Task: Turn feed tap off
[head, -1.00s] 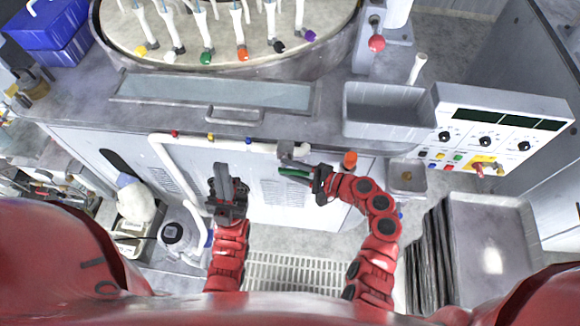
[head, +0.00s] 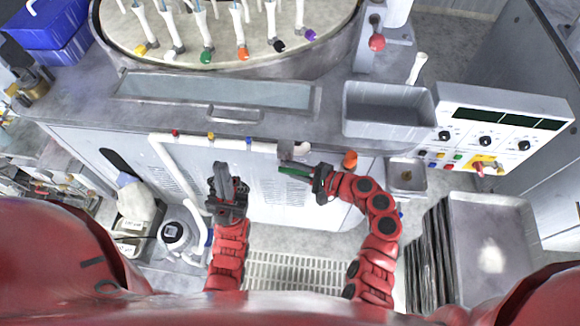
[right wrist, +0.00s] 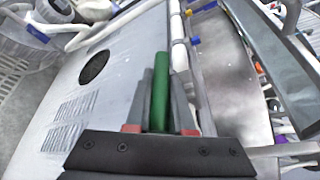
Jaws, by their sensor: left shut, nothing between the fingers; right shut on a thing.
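The feed tap has a green lever handle (head: 296,171) at the front of the machine, below the right end of a white pipe (head: 262,147). My right gripper (head: 308,172) is shut on the green handle, which points left out of the fingers in the head view. In the right wrist view the green handle (right wrist: 159,95) stands between the two grey fingers. The tap body is mostly hidden by the gripper. My left gripper (head: 226,180) is shut and empty, in front of the cabinet, to the left of the tap.
A grey sink tray (head: 390,132) and a control panel (head: 480,165) lie to the right. A stack of metal plates (head: 490,270) stands at lower right. A round platen (head: 200,55) is at the back. A floor grate (head: 295,272) lies below.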

